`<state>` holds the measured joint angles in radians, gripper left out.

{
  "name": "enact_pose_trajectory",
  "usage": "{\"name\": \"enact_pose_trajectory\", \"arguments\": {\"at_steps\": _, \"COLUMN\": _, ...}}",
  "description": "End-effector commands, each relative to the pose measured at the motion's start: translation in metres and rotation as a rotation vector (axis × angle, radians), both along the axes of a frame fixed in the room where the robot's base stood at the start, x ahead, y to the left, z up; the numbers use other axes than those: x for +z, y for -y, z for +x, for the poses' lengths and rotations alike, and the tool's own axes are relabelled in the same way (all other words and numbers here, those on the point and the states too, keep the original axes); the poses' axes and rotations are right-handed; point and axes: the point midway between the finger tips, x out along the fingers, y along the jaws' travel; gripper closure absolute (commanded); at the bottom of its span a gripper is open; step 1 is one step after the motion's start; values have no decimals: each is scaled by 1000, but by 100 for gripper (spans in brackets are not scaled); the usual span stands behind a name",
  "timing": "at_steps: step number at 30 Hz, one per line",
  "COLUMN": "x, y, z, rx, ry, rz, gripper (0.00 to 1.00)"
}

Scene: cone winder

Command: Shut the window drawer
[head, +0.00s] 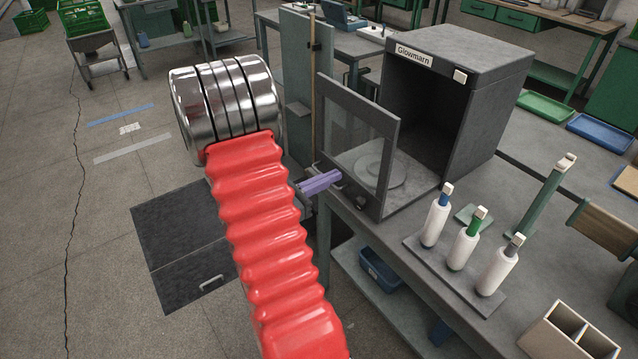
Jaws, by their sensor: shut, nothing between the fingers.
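The window drawer of the dark grey Glowmarn box (503,90) stands pulled out to the left. Its upright front panel (388,141) frames a clear pane, with a flat floor and a round plate (378,165) behind it. A wide gap separates the panel from the box's open mouth. My gripper (338,178), with purple fingers, is shut and empty. Its tips are at the lower part of the panel's outer face. I cannot tell whether they touch it. My red arm and chrome joint hide the gripper's base.
White bobbins (464,248) stand on a grey base on the bench (397,262) right of the drawer. A divided box (567,332) is at the lower right. A dark cabinet (172,225) lies left of my arm. A green post (296,75) stands behind. Floor at left is open.

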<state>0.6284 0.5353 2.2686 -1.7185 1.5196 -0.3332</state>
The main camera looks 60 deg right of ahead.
Motion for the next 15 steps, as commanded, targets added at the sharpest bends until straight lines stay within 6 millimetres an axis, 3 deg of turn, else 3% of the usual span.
{"name": "enact_pose_trajectory", "arguments": {"at_steps": 15, "x": 0, "y": 58, "z": -30, "rx": -1, "ry": -1, "rz": 0, "gripper": 100}}
